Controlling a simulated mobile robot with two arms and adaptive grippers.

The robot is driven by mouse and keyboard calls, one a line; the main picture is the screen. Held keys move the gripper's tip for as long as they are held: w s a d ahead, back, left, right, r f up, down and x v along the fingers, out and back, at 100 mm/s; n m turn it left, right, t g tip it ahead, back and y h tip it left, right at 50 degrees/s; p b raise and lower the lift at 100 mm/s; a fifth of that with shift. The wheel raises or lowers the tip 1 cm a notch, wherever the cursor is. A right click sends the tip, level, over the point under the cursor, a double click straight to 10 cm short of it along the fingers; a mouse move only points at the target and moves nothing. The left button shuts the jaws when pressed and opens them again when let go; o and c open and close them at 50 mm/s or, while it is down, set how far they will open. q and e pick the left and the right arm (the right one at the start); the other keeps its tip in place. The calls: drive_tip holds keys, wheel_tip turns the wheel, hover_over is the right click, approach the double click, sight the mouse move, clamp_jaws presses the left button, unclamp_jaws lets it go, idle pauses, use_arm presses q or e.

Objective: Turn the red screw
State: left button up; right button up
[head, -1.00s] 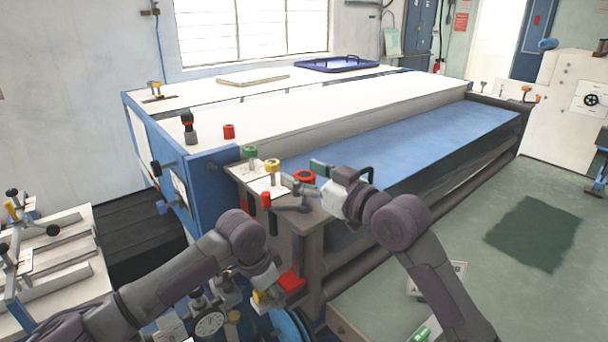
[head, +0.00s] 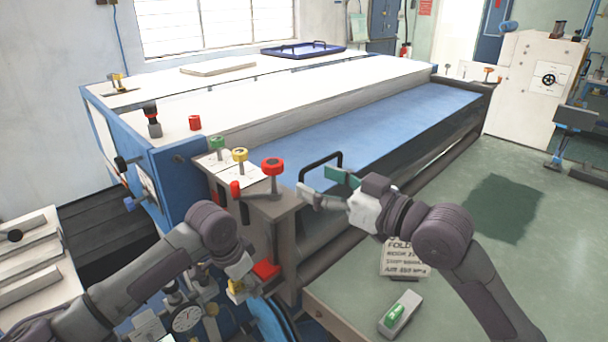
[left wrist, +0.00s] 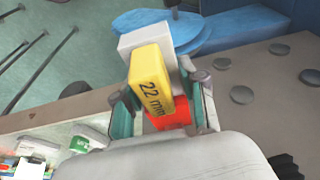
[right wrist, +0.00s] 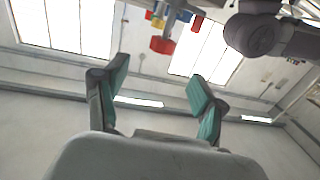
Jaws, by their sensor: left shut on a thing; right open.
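The red screw (head: 272,167) has a round red head on a grey stem and stands upright at the front corner of the machine's end bracket. In the right wrist view a red head (right wrist: 162,45) shows above and between the fingers, apart from them. My right gripper (head: 320,184) is open and empty, to the right of the screw and a little lower, not touching it. My left gripper (head: 240,285) is low beside the bracket, shut on a yellow block (left wrist: 150,82) marked "22 mm". A red block (left wrist: 171,115) sits right behind the yellow one.
A yellow screw (head: 239,155) and a green screw (head: 216,144) stand left of the red screw. The floor at right is mostly clear.

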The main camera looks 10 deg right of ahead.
sight(282, 166)
drive_tip(key=shift+s+d, duration=0.1)
drive_tip(key=shift+s, duration=0.05)
drive_tip(key=shift+n+g+y, duration=0.4)
drive_tip(key=shift+y, duration=0.1)
drive_tip(key=x, duration=1.2)
drive_tip(key=shift+w+d, duration=0.25)
drive_tip(key=c, duration=1.2)
drive_tip(key=shift+o, duration=0.2)
